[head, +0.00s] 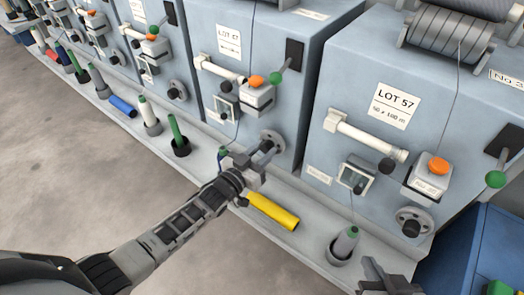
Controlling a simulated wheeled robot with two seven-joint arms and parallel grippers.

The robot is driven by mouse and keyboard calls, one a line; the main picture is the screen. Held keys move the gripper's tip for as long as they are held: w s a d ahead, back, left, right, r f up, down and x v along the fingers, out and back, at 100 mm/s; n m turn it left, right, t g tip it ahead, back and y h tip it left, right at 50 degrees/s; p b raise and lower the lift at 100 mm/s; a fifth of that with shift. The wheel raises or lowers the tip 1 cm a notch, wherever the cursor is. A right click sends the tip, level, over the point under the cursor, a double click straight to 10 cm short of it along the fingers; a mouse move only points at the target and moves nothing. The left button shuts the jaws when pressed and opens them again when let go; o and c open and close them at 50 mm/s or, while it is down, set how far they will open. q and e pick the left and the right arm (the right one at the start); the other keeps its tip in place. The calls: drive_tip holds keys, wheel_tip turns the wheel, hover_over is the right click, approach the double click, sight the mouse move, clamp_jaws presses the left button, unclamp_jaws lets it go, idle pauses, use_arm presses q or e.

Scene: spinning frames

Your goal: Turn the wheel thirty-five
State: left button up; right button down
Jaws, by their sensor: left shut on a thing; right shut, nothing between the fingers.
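A grey handwheel (273,142) sits low on the front of the middle blue-grey machine (240,120). My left gripper (262,153) reaches it from the lower left and is shut on the wheel's handle, which the fingers mostly hide. The card (229,42) on this machine seems to read LOT 17; I see no readable "thirty-five". Another handwheel (413,221) with a dark knob is on the right machine (345,90), whose card (393,105) reads LOT 57. My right gripper (378,275) is shut and empty at the bottom edge, below that machine.
A grey ledge (312,258) runs along the machines. Orange buttons and green-knobbed levers stick out above. A blue box (480,245) stands at right. The floor at left is clear.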

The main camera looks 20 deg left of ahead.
use_arm(q)
drive_tip(key=shift+n, duration=0.3)
idle(0.4)
drive_tip(key=o, duration=1)
drive_tip(key=shift+c, duration=0.2)
drive_tip(key=shift+s, duration=0.15)
drive_tip(key=p+v, duration=0.1)
drive_tip(key=v, duration=1.4)
drive_tip(key=shift+s+a+p, duration=0.2)
drive_tip(key=shift+s+p, duration=0.1)
drive_tip(key=shift+s, duration=0.05)
drive_tip(key=shift+d, duration=0.1)
